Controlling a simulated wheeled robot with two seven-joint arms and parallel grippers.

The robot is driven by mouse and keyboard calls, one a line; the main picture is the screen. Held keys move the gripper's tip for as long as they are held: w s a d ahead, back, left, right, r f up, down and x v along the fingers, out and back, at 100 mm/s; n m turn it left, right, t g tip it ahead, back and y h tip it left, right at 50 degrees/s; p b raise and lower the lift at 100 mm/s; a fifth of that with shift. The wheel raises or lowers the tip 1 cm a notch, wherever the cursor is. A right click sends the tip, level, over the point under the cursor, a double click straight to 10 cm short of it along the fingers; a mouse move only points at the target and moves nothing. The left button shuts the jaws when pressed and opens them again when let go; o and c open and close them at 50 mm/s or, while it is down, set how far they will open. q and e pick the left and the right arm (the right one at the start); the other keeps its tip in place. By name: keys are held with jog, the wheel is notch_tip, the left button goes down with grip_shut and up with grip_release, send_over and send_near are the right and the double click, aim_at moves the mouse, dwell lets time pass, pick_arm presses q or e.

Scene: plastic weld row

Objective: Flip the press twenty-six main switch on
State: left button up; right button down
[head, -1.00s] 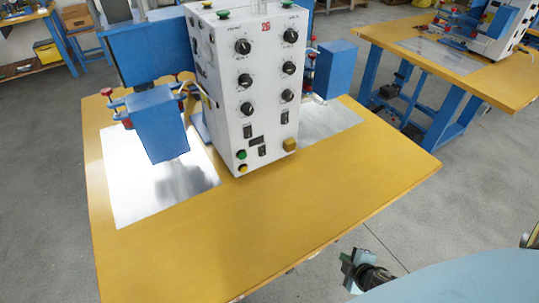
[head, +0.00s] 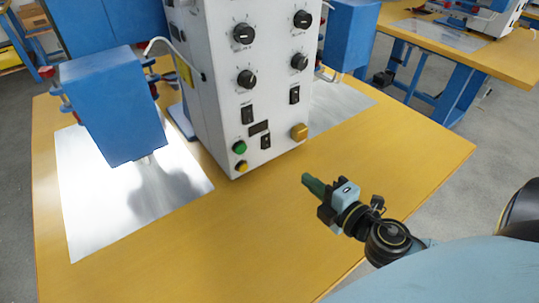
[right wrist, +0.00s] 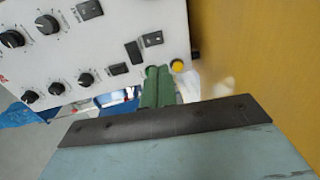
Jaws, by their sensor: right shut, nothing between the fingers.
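The press control box (head: 215,90) is a white cabinet on a yellow table. Its front has black knobs and several black rocker switches: one at left (head: 247,114), one at right (head: 294,95) and one lower down (head: 266,141). Their labels are too small to read, so I cannot tell which is the main switch. My right gripper (head: 310,182) is shut and empty, in front of the box's lower right and apart from it. In the right wrist view its green fingers (right wrist: 158,86) lie together, with a rocker switch (right wrist: 153,39) just beyond. My left gripper is out of view.
A green button (head: 240,147), a small yellow button (head: 243,166) and a square yellow-orange button (head: 299,132) sit low on the panel. Blue press heads (head: 112,105) flank the box above metal sheets (head: 75,205). The table front (head: 240,235) is clear.

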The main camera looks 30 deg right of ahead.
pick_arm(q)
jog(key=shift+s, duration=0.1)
pick_arm(e)
jog(key=shift+s, duration=0.1)
send_near(267, 148)
jog(key=w, duration=0.5)
jog(key=shift+a+f, duration=0.15)
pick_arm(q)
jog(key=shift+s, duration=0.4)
pick_arm(e)
jog(key=shift+w+a+f, duration=0.1)
jog(key=shift+w+f, duration=0.05)
jog(key=shift+w, duration=0.75)
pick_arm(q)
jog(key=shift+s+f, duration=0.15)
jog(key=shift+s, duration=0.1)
